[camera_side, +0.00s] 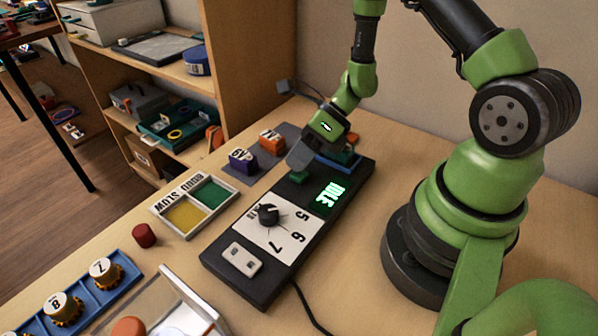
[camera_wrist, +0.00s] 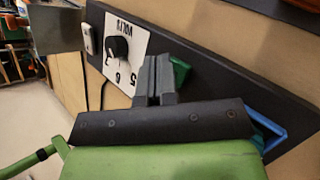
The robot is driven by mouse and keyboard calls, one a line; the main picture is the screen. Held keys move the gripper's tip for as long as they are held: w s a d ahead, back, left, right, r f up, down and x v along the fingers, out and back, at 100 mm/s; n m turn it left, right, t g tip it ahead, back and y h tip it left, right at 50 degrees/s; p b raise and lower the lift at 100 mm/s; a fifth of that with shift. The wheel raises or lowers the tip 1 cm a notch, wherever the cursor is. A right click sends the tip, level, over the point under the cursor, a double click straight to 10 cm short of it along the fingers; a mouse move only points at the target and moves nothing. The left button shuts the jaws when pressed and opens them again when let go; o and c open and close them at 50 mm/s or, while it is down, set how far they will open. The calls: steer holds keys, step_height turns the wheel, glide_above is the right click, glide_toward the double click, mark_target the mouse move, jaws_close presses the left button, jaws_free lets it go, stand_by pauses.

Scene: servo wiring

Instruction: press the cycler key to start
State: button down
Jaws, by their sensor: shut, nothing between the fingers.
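The cycler (camera_side: 222,247) is a long dark panel on the table. Its lit green display (camera_side: 328,196) reads IDLE. A green key (camera_side: 298,178) sits by the panel's left edge; a green piece that looks like the same key (camera_wrist: 181,72) shows right of the fingers in the wrist view. My gripper (camera_side: 300,160) is shut and empty, its tips pointing down just above the key. I cannot tell whether they touch it; the fingers (camera_wrist: 155,75) hide part of the panel.
The panel carries a black dial (camera_side: 267,214) on a numbered card and a white rocker switch (camera_side: 242,259). A blue holder (camera_side: 335,163) stands at the panel's far end. Purple (camera_side: 242,161) and orange (camera_side: 271,142) blocks and a yellow-green tray (camera_side: 157,208) lie to the left.

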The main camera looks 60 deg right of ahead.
steer(key=shift+f, duration=0.65)
stand_by(0.7)
steer(key=shift+r, duration=1.05)
steer(key=shift+r, duration=0.1)
steer(key=shift+r, duration=2.4)
